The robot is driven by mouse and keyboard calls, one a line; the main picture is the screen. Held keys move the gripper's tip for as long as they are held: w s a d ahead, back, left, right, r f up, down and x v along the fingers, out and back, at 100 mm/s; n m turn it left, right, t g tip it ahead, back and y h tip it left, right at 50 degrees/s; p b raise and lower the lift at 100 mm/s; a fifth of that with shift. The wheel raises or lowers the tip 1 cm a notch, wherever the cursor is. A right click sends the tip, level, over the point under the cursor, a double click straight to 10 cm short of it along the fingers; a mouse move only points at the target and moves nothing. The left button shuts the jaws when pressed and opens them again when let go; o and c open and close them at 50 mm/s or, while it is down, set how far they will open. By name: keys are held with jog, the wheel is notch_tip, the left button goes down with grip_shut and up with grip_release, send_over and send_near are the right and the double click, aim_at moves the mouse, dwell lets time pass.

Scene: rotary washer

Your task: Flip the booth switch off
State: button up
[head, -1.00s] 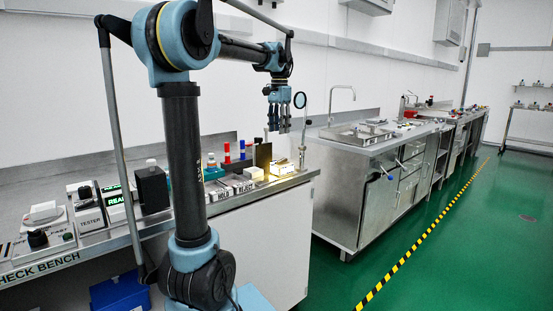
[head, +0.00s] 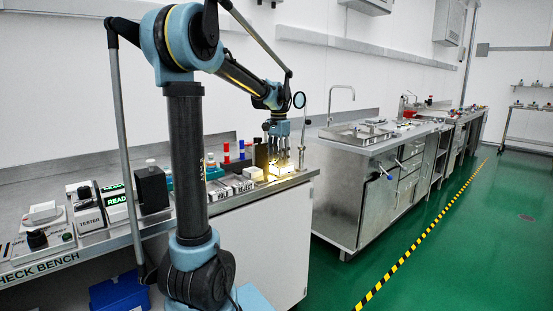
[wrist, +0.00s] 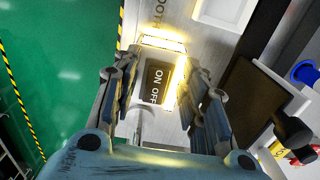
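The booth switch (wrist: 157,82) is a dark rocker marked ON and OFF on a pale lit box, seen in the wrist view. Yellow light glows around the box edges. Which side of the rocker is pressed is unclear. Part of a booth label (wrist: 157,18) shows beyond it. My gripper (wrist: 158,92) is open, with its fingers on either side of the switch box. Whether they touch it is unclear. In the head view my gripper (head: 279,163) points down over the glowing booth area (head: 262,174) at the bench's far end.
A brown panel (wrist: 250,100) stands close to the right of my fingers in the wrist view. The check bench (head: 110,235) also holds a tester (head: 88,208), a black box (head: 151,188) and colored bottles. Green floor (head: 440,235) is free on the right.

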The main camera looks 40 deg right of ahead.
grip_shut()
jog(key=shift+d+r+y, duration=0.15)
jog(key=shift+d+y, duration=0.05)
jog(key=shift+y, duration=0.4)
jog(key=shift+w, duration=0.1)
grip_release()
